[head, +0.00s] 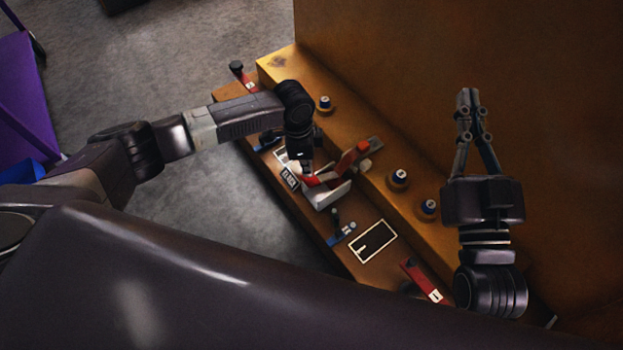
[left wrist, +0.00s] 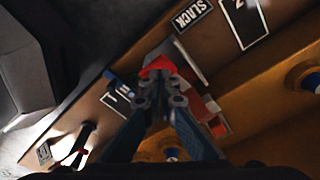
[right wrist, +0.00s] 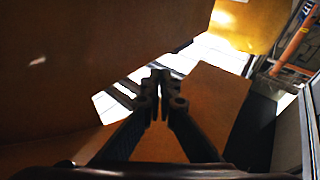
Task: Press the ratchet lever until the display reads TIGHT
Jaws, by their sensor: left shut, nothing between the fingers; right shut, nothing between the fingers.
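A red part, apparently the lever's end (left wrist: 158,66), lies right at the tips of my left gripper (left wrist: 163,88). I cannot tell whether they touch. In the head view my left gripper (head: 306,172) points down over the ratchet, shut and empty, partly hidden by its wrist. My right gripper (head: 467,102) is shut and empty, raised before the brown wall, away from the ratchet.
The ledge (head: 300,205) carries a red-handled clamp (head: 424,280) in front, another red handle (head: 241,77) at the far end, a blue part (head: 341,234) and a white-outlined rectangle (head: 371,241). Several blue-topped knobs (head: 398,178) stand along the step. Open floor (head: 190,240) lies left.

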